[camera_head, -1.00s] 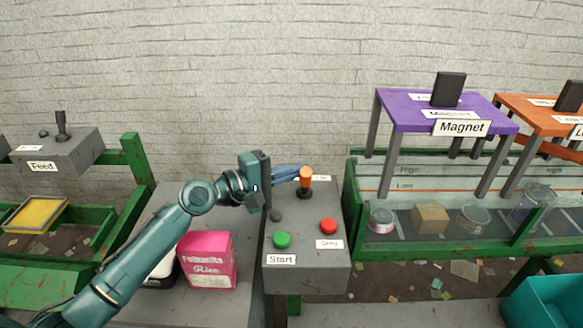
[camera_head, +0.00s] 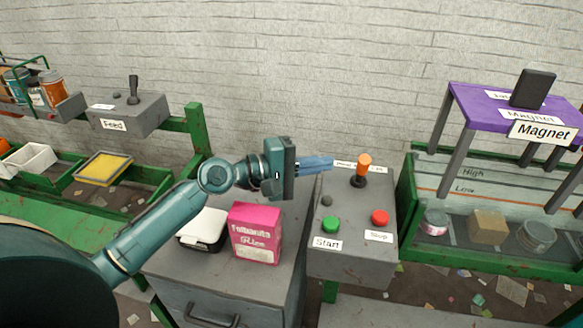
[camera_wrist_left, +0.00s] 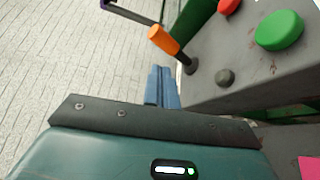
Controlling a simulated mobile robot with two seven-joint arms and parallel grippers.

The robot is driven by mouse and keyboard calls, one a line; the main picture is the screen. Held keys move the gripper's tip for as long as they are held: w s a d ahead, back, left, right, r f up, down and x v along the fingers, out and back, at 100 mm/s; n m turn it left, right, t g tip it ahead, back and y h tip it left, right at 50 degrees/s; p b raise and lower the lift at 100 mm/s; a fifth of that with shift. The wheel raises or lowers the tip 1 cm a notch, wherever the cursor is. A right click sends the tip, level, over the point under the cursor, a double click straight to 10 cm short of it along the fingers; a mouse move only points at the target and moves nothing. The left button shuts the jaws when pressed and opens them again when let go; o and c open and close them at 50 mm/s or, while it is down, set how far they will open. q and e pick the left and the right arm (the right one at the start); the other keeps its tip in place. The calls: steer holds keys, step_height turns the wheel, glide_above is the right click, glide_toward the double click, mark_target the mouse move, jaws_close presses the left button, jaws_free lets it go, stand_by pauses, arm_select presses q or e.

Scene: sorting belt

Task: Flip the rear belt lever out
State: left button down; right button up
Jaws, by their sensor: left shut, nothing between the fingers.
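An orange-topped lever (camera_head: 364,167) stands on a black base at the back of the grey control box (camera_head: 350,258). The lever also shows in the left wrist view (camera_wrist_left: 164,41), just ahead of my fingers. My left gripper (camera_head: 331,162) is shut and empty. Its blue fingertips point right, to the left of the lever, with a small gap in the head view. In the left wrist view the fingers (camera_wrist_left: 163,70) lie beside the box's edge. A white label behind the lever is partly hidden. My right gripper is not in view.
The box carries a green Start button (camera_head: 331,224), a red Stop button (camera_head: 380,217) and a small dark knob (camera_head: 327,200). A purple Magnet stand (camera_head: 500,103) is at right.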

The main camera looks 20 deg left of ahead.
arm_select(q)
steer(key=b+v, duration=0.1)
steer(key=v, duration=0.5)
steer(key=shift+a, duration=0.35)
steer(key=shift+s+r, duration=0.1)
steer(key=shift+s, duration=0.05)
